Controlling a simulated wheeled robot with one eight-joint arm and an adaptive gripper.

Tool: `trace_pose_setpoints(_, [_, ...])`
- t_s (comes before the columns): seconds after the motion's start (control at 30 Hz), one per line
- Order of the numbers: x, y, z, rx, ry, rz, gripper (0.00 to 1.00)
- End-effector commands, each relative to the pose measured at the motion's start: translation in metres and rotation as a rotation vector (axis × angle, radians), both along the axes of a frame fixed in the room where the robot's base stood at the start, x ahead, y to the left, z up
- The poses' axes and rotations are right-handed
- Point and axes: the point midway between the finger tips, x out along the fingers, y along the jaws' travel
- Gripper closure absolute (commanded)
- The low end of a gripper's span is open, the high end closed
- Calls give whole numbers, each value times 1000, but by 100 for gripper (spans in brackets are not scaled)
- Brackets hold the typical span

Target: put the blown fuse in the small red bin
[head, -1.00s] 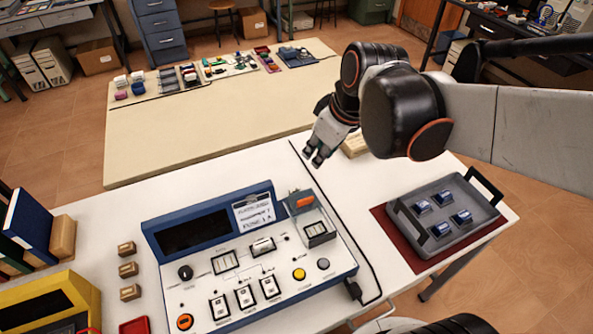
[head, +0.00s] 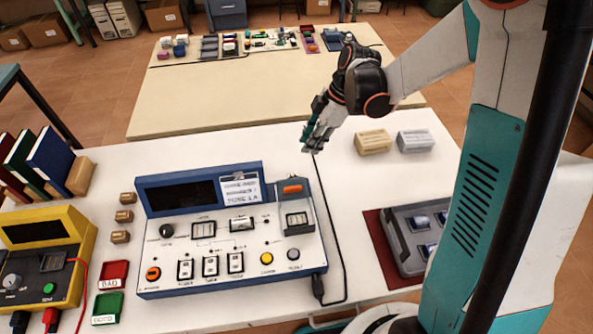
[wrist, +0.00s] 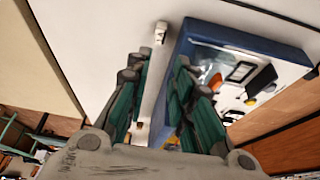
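I cannot pick out a fuse for certain in either view. The blue-framed console (head: 232,235) stands on the white table; at its right is a bay (head: 297,222) with an orange-marked part (head: 292,189) at its top. A small red bin (head: 113,273) labelled BAD sits left of the console. My gripper (head: 308,146) is in the air near the console's back right corner, well away from the red bin. In the wrist view its green fingers (wrist: 158,115) stand apart with a gap between them, and I see nothing held. The console (wrist: 225,60) shows beyond the right finger.
A green bin (head: 107,308) stands in front of the red one, beside a yellow tester (head: 45,255). A grey tray (head: 405,235) holds blue-topped parts at the right. Two small blocks (head: 374,142) stand behind it. A black cable runs right of the console.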

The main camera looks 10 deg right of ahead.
Motion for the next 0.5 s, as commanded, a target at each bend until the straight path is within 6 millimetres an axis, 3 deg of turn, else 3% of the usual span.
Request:
trace_pose_setpoints(0.17, [2,4,-13,7,-1,30,78])
trace_pose_setpoints(0.5, [2,26,-69,7,-1,29,78])
